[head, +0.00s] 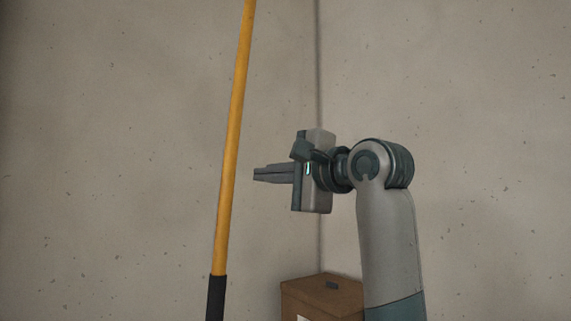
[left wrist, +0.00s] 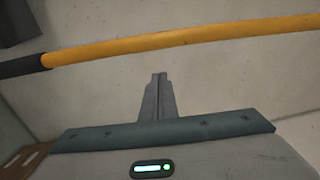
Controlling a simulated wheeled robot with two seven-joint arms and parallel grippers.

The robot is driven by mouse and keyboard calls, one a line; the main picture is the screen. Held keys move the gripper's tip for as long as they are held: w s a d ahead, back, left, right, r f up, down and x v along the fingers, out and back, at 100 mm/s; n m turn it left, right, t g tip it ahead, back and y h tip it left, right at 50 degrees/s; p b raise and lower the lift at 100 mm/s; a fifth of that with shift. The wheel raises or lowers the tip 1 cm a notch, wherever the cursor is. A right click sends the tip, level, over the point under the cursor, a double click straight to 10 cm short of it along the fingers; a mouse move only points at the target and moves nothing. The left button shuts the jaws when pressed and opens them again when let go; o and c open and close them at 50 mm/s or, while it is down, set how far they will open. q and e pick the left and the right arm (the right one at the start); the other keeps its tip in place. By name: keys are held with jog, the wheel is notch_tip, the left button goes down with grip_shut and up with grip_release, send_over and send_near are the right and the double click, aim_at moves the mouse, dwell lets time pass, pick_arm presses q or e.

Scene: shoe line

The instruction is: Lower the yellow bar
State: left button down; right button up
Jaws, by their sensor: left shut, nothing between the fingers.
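The yellow bar (head: 235,130) stands steep and slightly tilted in the head view, with a black sleeve (head: 216,297) at its lower end. Its top runs out of the picture. My left gripper (head: 256,174) is to the right of the bar, its fingers shut and empty, pointing left toward it. A gap shows between the fingertips and the bar. In the left wrist view the yellow bar (left wrist: 190,37) crosses the upper part, beyond the closed fingertips of my left gripper (left wrist: 158,78). My right gripper is in neither view.
A brown box (head: 322,297) with a dark slot on top stands at the bottom, near the wall corner. Plain grey walls (head: 480,80) fill the background. A brown slotted thing (left wrist: 25,160) shows at the lower left of the left wrist view.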

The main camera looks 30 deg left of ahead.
pick_arm(q)
jog(key=s, duration=0.1)
jog(key=s+a, duration=0.1)
jog(key=p, duration=0.1)
jog(key=shift+s+a+r, duration=0.2)
jog(key=shift+s+a, duration=0.05)
jog(key=shift+s, duration=0.15)
